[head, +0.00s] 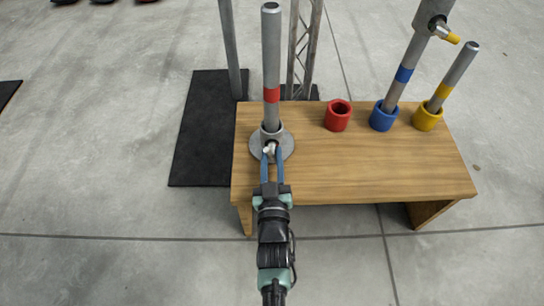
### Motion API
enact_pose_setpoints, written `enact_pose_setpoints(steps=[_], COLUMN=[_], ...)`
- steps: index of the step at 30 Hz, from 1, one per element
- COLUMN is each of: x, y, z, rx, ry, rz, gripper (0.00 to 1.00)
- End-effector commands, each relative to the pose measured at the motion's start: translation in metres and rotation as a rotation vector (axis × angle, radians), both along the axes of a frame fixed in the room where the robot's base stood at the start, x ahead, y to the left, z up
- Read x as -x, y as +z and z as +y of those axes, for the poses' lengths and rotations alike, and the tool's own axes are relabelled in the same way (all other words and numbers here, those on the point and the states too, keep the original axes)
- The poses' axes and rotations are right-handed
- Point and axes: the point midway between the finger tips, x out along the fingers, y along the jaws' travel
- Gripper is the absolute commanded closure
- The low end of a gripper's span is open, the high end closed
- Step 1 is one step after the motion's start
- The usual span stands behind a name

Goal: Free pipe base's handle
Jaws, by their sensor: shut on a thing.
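The pipe base (287,146) is a round grey flange with a short collar at the left end of the wooden table. A grey pipe (271,50) with a red band stands upright in it. The handle (268,150) is a small pale piece at the front of the collar, mostly hidden by the fingers. My gripper (270,154) reaches in from the front with its blue fingers shut on the handle.
The wooden table (350,178) carries a red cup (338,116), a blue cup (383,117) holding a blue-banded pipe with a clamp on top, and a yellow cup (428,116) holding a yellow-banded pipe. The table's front right is clear. A metal truss (304,50) stands behind.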

Motion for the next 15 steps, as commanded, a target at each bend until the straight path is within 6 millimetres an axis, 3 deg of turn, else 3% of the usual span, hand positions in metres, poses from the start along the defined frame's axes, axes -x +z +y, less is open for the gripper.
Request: enact_pose_setpoints(steps=[9,10,14,15], x=[0.0002,0.0002,0.0002,0.0002], y=[0.0005,0.0005,0.0004,0.0003], z=[0.0,0.0001,0.0001,0.0001], rx=[0.0,0.0,0.0,0.0], ry=[0.0,0.0,0.0,0.0], rz=[-0.002,-0.002,-0.001,-0.001], gripper=[1.0,0.67,0.44,0.43])
